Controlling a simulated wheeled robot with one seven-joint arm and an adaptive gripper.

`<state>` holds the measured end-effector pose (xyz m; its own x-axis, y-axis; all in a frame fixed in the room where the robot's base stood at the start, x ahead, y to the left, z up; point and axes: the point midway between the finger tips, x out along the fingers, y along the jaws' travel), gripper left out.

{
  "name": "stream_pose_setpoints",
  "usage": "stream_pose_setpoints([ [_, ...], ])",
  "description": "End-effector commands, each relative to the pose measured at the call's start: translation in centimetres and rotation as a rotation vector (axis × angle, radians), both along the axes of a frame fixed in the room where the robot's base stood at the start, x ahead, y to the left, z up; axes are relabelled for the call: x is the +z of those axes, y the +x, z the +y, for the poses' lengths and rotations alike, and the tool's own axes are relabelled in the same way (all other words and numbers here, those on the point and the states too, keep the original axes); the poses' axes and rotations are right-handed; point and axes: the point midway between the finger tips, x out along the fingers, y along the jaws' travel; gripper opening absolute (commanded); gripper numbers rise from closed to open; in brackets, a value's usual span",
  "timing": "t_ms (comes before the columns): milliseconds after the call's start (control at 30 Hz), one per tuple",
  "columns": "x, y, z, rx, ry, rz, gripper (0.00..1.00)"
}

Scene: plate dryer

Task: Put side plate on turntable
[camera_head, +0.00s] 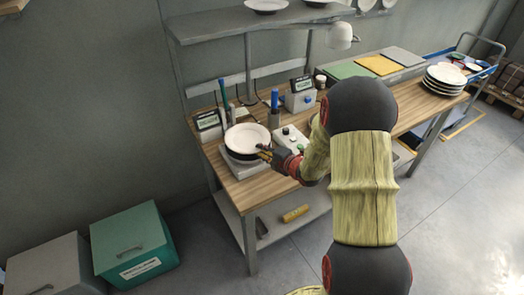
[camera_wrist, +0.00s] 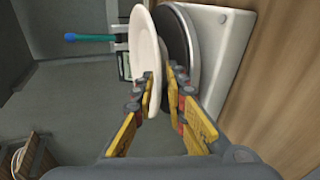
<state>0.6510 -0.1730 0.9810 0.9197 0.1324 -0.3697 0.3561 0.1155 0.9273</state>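The side plate (camera_head: 247,138) is white and round, and sits over the turntable at the left end of the workbench. In the wrist view the plate (camera_wrist: 146,45) appears edge-on. The turntable (camera_head: 243,168) has a pale square base; its dark round disc (camera_wrist: 181,62) shows close beside the plate's underside in the wrist view. My gripper (camera_head: 268,153) is at the plate's near right rim. In the wrist view its yellow-sided fingers (camera_wrist: 160,80) have the rim between them, one on each face. Whether the plate touches the disc is hard to tell.
A small device (camera_head: 208,122) and a blue-topped holder (camera_head: 274,108) stand behind the turntable. A control box (camera_head: 290,138) is to its right. A shelf (camera_head: 255,20) with plates hangs above. A plate stack (camera_head: 445,78) stands at the bench's far right.

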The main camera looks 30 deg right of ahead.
Motion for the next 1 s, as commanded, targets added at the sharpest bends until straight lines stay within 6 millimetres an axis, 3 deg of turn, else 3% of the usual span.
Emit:
stream_pose_setpoints([
  [167, 1.0, -1.7, -0.3, -0.002, -0.001, 0.000, 0.14],
  [600, 4.1, -9.4, -1.5, -0.003, -0.001, -0.001, 0.14],
  [867, 5.2, -10.7, -1.7, -0.021, 0.003, 0.012, 0.14],
  [1000, 7.9, -10.0, -2.1, -0.141, 0.042, 0.077, 0.14],
])
